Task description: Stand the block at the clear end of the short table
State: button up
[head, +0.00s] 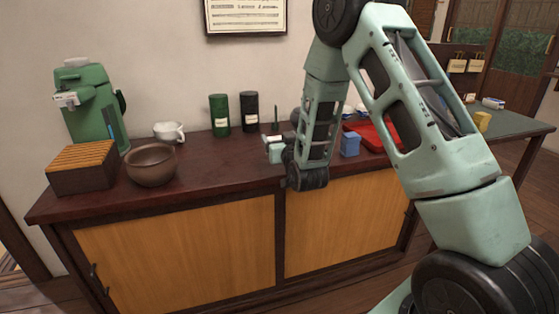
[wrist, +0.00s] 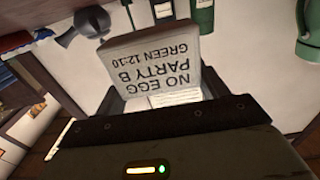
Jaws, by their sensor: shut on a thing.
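The block (wrist: 155,65) is a pale grey slab with dark printing, "NO EGG PARTY B GREEN 12:10", upside down in the wrist view. My gripper (wrist: 165,120) is shut on it, with the dark jaws across its lower part. In the head view my gripper (head: 274,148) is over the dark sideboard, left of its middle, partly hidden by my arm. I cannot make out the block clearly there. A green-topped table (head: 512,124) stands at the far right, partly behind my arm; I cannot tell whether it is the short table.
The sideboard (head: 220,178) holds a green machine (head: 92,105), slatted box (head: 82,167), brown bowl (head: 151,166), white cup (head: 169,131), dark canisters (head: 220,116), blue box (head: 350,144) and red tray (head: 372,133). A yellow block (head: 482,121) stands on the green-topped table. The sideboard's front middle-left is bare.

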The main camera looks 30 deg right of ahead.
jog(key=shift+f+b, duration=0.35)
jog(key=shift+f, duration=2.1)
jog(key=shift+f, duration=0.1)
jog(key=shift+f, duration=0.15)
jog(key=o, duration=1)
jog(key=shift+c, duration=0.2)
jog(key=shift+r, duration=0.2)
jog(key=shift+s+r, duration=0.1)
jog(key=p+v, duration=0.3)
jog(key=v, duration=0.8)
jog(key=shift+s+a, duration=0.2)
jog(key=shift+s, duration=0.15)
